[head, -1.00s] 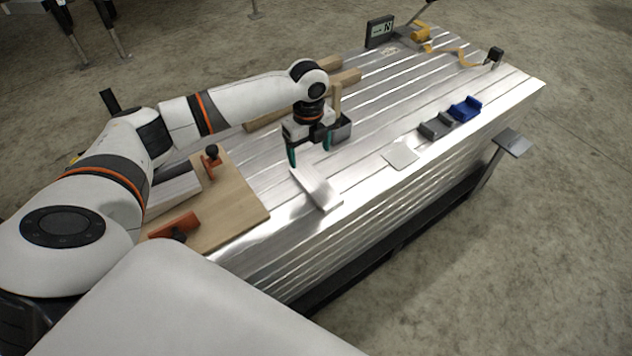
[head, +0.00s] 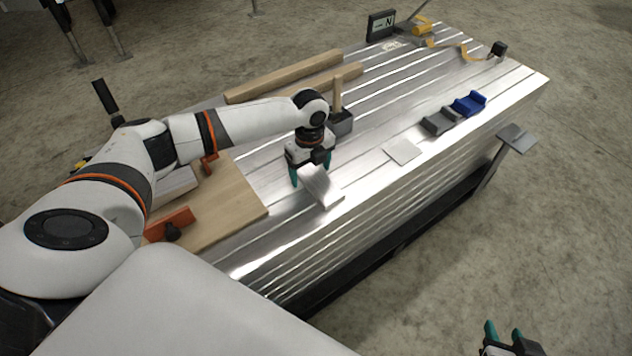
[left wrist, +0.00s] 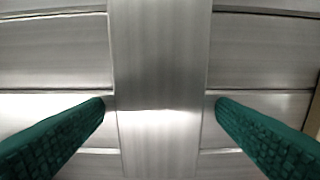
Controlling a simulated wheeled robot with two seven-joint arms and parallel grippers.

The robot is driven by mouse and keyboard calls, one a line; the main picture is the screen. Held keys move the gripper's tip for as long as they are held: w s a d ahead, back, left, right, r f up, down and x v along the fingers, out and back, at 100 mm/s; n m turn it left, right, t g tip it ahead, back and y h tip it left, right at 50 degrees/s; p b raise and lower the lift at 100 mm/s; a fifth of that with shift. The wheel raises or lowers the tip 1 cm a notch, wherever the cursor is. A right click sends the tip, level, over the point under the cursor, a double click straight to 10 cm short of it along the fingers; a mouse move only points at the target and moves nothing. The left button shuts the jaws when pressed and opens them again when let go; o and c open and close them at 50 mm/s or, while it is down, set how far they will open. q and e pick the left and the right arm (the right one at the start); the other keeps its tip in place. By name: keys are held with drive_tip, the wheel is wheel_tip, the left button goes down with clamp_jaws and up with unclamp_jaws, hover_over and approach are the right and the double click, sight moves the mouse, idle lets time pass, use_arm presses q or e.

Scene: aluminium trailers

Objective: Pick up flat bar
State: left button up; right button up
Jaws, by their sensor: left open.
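The flat bar (head: 322,188) is a short, pale metal strip lying near the front edge of the ribbed aluminium table. My left gripper (head: 310,172) is open and low over the bar's far end. In the left wrist view, the bar (left wrist: 160,60) runs up and down the picture, with one teal finger of the left gripper (left wrist: 160,104) on each side. Gaps show between the fingers and the bar's edges. My right gripper (head: 504,330) is at the bottom right over the floor, its teal fingers apart and nothing between them.
A wooden board (head: 225,205) with an orange clamp (head: 170,224) lies left of the bar. A grey box (head: 342,124) stands behind the left gripper. A thin pale plate (head: 403,151), a grey block (head: 438,122) and a blue block (head: 469,103) lie to the right. Wooden beams (head: 285,76) lie behind.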

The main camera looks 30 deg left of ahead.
use_arm(q)
drive_tip(key=c, duration=1.5)
drive_tip(key=shift+o, duration=0.2)
drive_tip(key=shift+r, duration=0.1)
